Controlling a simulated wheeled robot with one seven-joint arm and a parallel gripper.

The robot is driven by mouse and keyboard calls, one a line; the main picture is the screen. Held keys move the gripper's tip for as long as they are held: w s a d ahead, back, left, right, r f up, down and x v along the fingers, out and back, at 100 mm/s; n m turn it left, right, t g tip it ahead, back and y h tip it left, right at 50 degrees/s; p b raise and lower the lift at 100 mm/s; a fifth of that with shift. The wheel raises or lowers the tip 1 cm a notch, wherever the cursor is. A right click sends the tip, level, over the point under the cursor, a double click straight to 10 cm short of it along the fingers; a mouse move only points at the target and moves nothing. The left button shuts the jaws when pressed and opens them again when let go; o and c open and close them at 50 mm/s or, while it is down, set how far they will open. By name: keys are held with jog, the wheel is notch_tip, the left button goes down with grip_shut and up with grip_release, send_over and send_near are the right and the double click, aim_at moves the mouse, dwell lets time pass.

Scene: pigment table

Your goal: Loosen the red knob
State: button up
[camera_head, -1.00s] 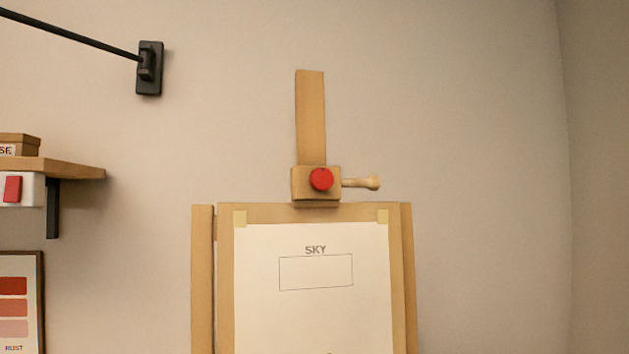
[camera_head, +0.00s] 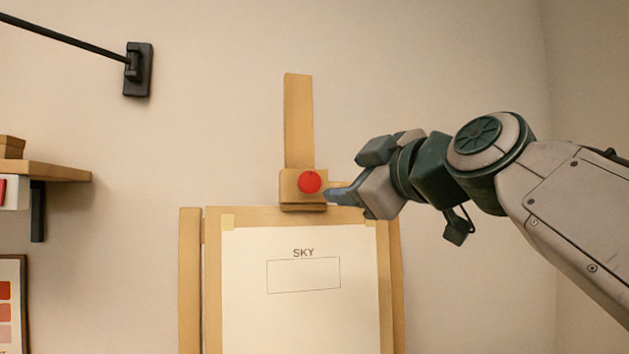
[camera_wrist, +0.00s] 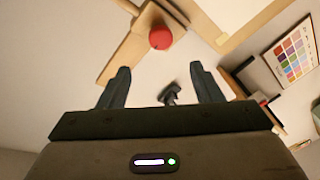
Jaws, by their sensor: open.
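The red knob (camera_head: 310,182) is round and sits on the front of a wooden clamp block (camera_head: 290,200) on the easel's upright post (camera_head: 298,120). My gripper (camera_head: 335,196) is just right of the knob in the head view, in front of the side peg, which it mostly hides. In the wrist view the knob (camera_wrist: 160,38) shows beyond the fingertips, near the top middle. My gripper (camera_wrist: 160,80) is open there, its two dark fingers wide apart with nothing between them touching. The knob appears apart from the fingers.
The easel board (camera_head: 212,300) holds a taped sheet (camera_head: 300,325) marked SKY below the clamp. A wooden shelf (camera_head: 60,172) is at the left. A black wall bracket (camera_head: 138,70) with a rod is at upper left. A color chart (camera_wrist: 293,55) shows in the wrist view.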

aim_at(312, 181)
jog(key=p+x, duration=0.3)
jog(key=x, duration=0.9)
jog(key=shift+w+p, duration=0.15)
jog(key=shift+p, duration=0.15)
